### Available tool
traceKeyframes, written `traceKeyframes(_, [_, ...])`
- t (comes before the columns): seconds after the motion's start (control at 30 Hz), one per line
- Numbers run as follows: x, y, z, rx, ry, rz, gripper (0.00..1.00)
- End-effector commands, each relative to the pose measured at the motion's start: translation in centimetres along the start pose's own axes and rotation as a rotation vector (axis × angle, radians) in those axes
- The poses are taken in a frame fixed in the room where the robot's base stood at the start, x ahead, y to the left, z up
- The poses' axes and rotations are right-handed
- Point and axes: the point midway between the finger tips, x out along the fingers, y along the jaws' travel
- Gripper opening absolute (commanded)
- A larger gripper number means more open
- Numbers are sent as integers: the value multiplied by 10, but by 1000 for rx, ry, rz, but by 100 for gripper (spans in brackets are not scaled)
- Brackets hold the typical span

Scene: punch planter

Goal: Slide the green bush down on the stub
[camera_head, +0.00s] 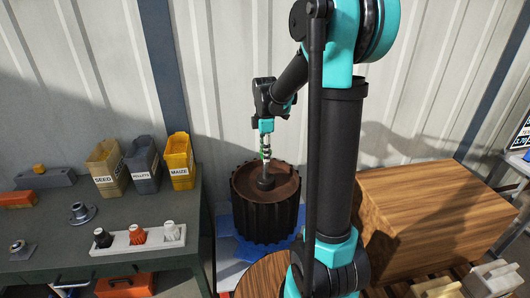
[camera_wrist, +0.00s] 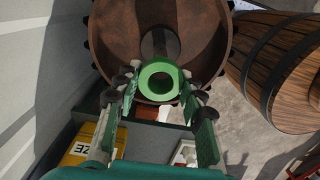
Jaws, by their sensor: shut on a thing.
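The green bush (camera_wrist: 147,93) is a ring with a round hole, held between my gripper's fingertips (camera_wrist: 160,84) in the wrist view. In the head view it is a small green patch (camera_head: 262,155) at my gripper (camera_head: 266,149), over the planter. The black ribbed planter (camera_head: 264,222) has a rusty brown inside, which fills the top of the wrist view (camera_wrist: 112,38). The dark stub (camera_head: 266,181) stands in the middle of the planter, just under my gripper. A grey post-like part, likely the stub (camera_wrist: 157,42), shows just beyond the bush. I cannot tell whether bush and stub touch.
A dark green workbench (camera_head: 150,215) at left bears seed (camera_head: 106,170), pellets (camera_head: 143,167) and maize (camera_head: 179,163) bins. Its white tray (camera_head: 120,243) holds black, orange and white pieces. A wooden box (camera_head: 430,205) stands at right. A wooden barrel (camera_wrist: 268,60) is beside the planter.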

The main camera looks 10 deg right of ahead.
Motion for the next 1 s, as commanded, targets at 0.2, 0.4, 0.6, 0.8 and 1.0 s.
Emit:
traceKeyframes(0.2, [0, 0, 0, 0, 0, 0, 20])
traceKeyframes(0.4, [2, 0, 0, 0, 0, 0, 20])
traceKeyframes(0.6, [6, 0, 0, 0, 0, 0, 20])
traceKeyframes(0.8, [11, 0, 0, 0, 0, 0, 20])
traceKeyframes(1.0, [15, 0, 0, 0, 0, 0, 20])
